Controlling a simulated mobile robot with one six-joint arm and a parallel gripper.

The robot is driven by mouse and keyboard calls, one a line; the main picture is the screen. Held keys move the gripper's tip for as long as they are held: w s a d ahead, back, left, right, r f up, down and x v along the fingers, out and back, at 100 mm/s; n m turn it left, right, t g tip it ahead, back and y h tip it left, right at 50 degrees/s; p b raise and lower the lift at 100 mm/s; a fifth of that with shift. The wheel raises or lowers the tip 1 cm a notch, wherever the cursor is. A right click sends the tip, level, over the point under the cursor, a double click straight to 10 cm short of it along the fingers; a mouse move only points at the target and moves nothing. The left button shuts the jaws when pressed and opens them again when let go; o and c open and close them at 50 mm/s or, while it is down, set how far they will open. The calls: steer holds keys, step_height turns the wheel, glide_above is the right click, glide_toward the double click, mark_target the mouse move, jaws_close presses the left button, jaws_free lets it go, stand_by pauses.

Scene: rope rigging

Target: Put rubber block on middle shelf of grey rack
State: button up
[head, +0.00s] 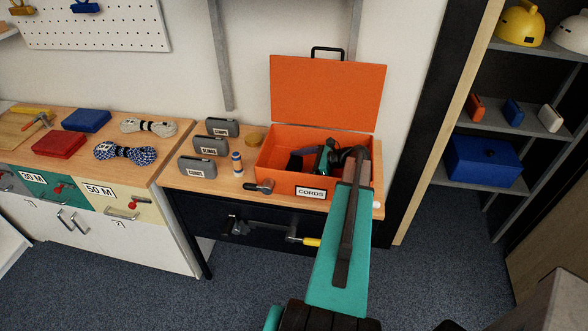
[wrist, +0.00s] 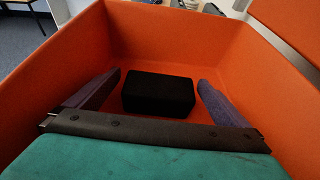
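The black rubber block (wrist: 158,92) lies on the floor of the open orange box (head: 272,150), seen in the wrist view. My gripper (wrist: 160,80) is open inside the box, with one dark purple finger on each side of the block and a gap at both. In the head view my gripper (head: 322,160) reaches down into the box, and I cannot make out the block there. The grey rack (head: 490,85) stands at the right. Its middle shelf (head: 495,124) holds a small orange, a blue and a white item, with bare shelf in front.
The rack's upper shelf holds a yellow helmet (head: 520,25) and a white one; a blue bin (head: 484,160) sits lower. Grey tins (head: 197,167) and a small bottle (head: 237,163) stand left of the box.

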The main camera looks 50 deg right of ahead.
mark_target(294, 164)
steer(key=c, duration=1.4)
steer(key=shift+r, duration=0.15)
steer(key=shift+r+b, duration=1.65)
steer(key=shift+r, duration=3.25)
steer(key=shift+r, duration=0.1)
